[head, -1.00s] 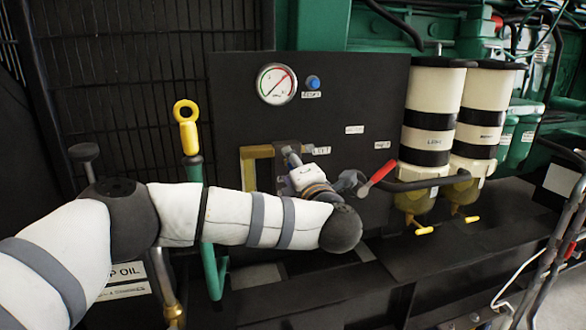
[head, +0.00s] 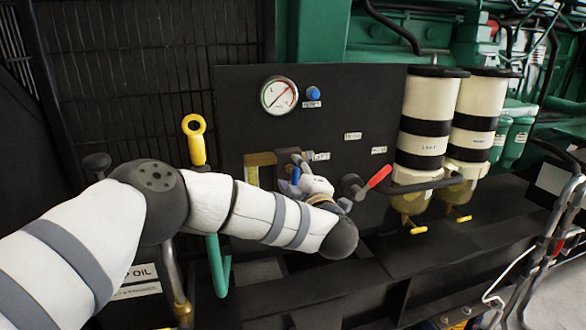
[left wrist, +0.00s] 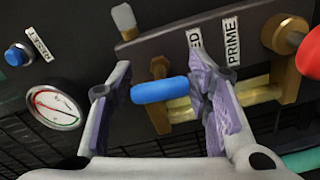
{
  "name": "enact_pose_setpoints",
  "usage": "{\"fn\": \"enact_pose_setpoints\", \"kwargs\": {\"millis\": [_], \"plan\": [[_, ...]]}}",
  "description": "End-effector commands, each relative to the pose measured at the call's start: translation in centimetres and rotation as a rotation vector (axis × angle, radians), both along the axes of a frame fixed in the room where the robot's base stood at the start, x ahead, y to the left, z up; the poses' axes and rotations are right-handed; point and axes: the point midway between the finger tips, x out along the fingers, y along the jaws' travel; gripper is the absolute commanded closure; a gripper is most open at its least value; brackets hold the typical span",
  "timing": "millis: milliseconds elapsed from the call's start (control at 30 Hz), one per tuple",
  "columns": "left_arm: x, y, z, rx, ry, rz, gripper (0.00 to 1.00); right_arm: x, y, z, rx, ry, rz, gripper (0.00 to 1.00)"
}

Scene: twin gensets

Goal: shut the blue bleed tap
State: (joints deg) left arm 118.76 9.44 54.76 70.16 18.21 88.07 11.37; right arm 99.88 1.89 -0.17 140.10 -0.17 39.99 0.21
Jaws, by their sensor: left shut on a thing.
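The blue bleed tap (left wrist: 158,90) is a short rounded blue handle in the middle of the left wrist view. It lies crosswise between the two fingers of my left gripper (left wrist: 160,76), which is shut on it with the fingers well apart. Its right end meets the purple pad of the right finger. In the head view my left gripper (head: 298,168) is at the black panel, partly hidden by its own wrist, and a small bit of the blue tap (head: 295,176) shows beside it. My right gripper is in neither view.
A red-handled lever (head: 379,176) is close to the right of my left gripper. A brass pipe (head: 252,166) is at its left. A gauge (head: 279,95) and a blue push button (head: 313,93) are above on the panel. Two white filter canisters (head: 424,120) stand farther right.

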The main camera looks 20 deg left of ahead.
Motion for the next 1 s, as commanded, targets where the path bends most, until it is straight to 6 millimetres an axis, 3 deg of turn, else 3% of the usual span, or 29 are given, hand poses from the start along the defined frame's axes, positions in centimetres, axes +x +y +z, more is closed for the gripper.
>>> {"fn": "enact_pose_setpoints", "kwargs": {"millis": [400,1000], "plan": [[0.0,-0.1,0.3,0.327,0.218,-0.001,0.82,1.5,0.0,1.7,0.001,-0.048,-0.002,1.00],[0.0,0.0,0.0,0.798,0.539,-0.001,0.82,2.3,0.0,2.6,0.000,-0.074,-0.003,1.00]]}}
